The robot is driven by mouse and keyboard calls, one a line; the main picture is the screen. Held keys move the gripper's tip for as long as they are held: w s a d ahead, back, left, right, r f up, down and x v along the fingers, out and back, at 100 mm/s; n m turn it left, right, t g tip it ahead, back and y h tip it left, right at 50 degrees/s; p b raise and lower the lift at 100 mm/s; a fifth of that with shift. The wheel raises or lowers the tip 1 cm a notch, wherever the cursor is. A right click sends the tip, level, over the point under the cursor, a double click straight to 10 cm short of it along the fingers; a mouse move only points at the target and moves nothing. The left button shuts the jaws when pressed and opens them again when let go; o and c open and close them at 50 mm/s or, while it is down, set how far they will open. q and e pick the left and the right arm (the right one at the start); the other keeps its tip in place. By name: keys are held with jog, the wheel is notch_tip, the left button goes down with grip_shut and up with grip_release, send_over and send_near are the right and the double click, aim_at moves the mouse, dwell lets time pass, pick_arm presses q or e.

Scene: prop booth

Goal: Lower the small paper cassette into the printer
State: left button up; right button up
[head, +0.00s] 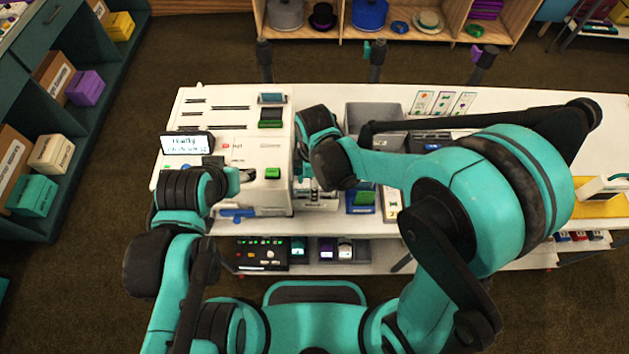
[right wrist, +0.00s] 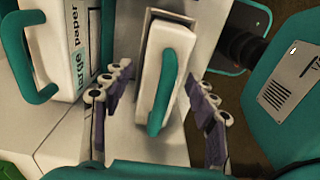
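The printer (head: 225,140) is a white machine left of centre on the table in the head view, with a small screen on it. In the right wrist view a white cassette with a teal handle (right wrist: 165,85) stands between the fingers of my right gripper (right wrist: 157,95). The fingers are spread on both sides, with gaps to the cassette. No label on it is readable. A cassette labelled "large paper" (right wrist: 82,50), also teal-handled, is left of it. My left gripper (head: 240,182) is at the printer's front; its fingers are too hidden to judge. My right arm hides much of the right gripper in the head view.
A grey bin (head: 372,116) and three cards (head: 444,103) stand at the table's back. A blue tray with a green block (head: 361,199) is right of the right gripper. A lower shelf (head: 340,268) holds a control panel (head: 262,252) and small items.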

notch_tip(320, 180, up, 12)
dwell(0.6)
dwell(0.8)
